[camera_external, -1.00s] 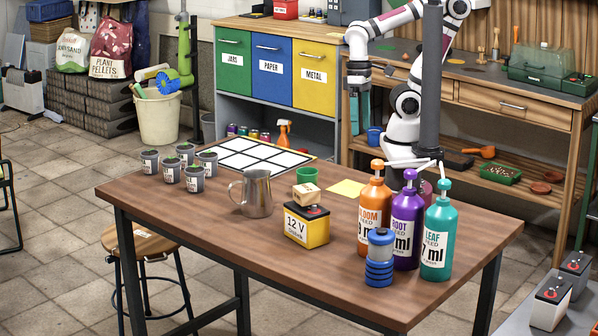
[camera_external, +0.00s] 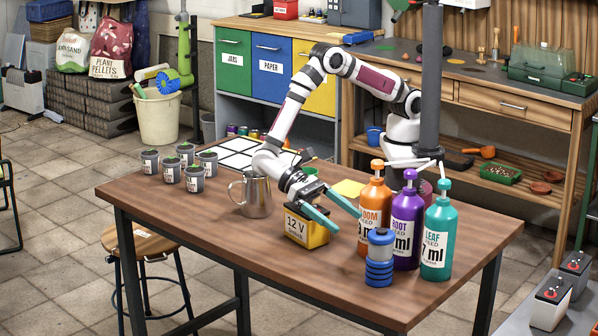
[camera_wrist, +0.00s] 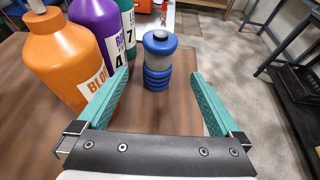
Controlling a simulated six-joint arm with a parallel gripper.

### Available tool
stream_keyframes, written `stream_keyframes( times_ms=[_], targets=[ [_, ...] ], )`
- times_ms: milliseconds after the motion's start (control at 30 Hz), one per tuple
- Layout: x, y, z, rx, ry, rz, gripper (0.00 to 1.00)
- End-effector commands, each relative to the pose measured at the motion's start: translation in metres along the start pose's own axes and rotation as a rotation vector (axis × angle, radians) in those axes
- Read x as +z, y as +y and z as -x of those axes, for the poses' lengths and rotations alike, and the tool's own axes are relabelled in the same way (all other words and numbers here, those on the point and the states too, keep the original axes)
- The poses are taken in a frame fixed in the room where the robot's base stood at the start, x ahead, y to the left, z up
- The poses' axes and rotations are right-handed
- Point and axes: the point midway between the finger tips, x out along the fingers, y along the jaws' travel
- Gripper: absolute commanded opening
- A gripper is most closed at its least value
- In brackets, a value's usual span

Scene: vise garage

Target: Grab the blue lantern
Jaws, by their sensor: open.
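The blue lantern (camera_external: 379,259) stands upright near the front edge of the wooden table, with a blue ribbed base, a pale middle and a blue cap. My gripper (camera_external: 340,216) reaches over the yellow battery from the left, its teal fingers pointing toward the lantern. In the wrist view the lantern (camera_wrist: 158,62) stands ahead, in line with the gap between the fingertips. My gripper (camera_wrist: 160,82) is open and empty, and the lantern is apart from it.
Orange (camera_external: 374,215), purple (camera_external: 407,232) and teal (camera_external: 438,237) pump bottles stand close behind and right of the lantern. The orange bottle (camera_wrist: 50,58) is near my left finger. A metal pitcher (camera_external: 257,196) stands left of my gripper. The table's front is clear.

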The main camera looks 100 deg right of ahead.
Motion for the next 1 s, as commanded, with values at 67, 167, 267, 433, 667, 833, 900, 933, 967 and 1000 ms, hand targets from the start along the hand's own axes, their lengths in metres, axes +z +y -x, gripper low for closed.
stream_keyframes(
  times_ms=[67,167,267,433,667,833,900,933,967,1000],
  targets=[
    [0.001,0.002,-0.022,0.006,0.001,0.000,1.00],
    [0.000,0.002,-0.052,0.006,0.001,-0.001,1.00],
    [0.000,0.002,-0.075,0.005,0.002,-0.001,1.00],
    [0.000,0.002,-0.098,0.003,0.003,0.000,1.00],
    [0.001,0.003,-0.140,0.002,0.004,-0.001,1.00],
    [0.001,0.002,-0.145,0.000,0.005,0.000,1.00],
    [0.001,0.002,-0.145,0.000,0.005,0.000,1.00],
    [0.001,0.002,-0.145,0.001,0.005,0.000,0.96],
    [0.001,0.002,-0.144,0.001,0.005,0.000,0.91],
    [0.001,0.002,-0.144,0.000,0.005,0.000,0.84]
  ],
)
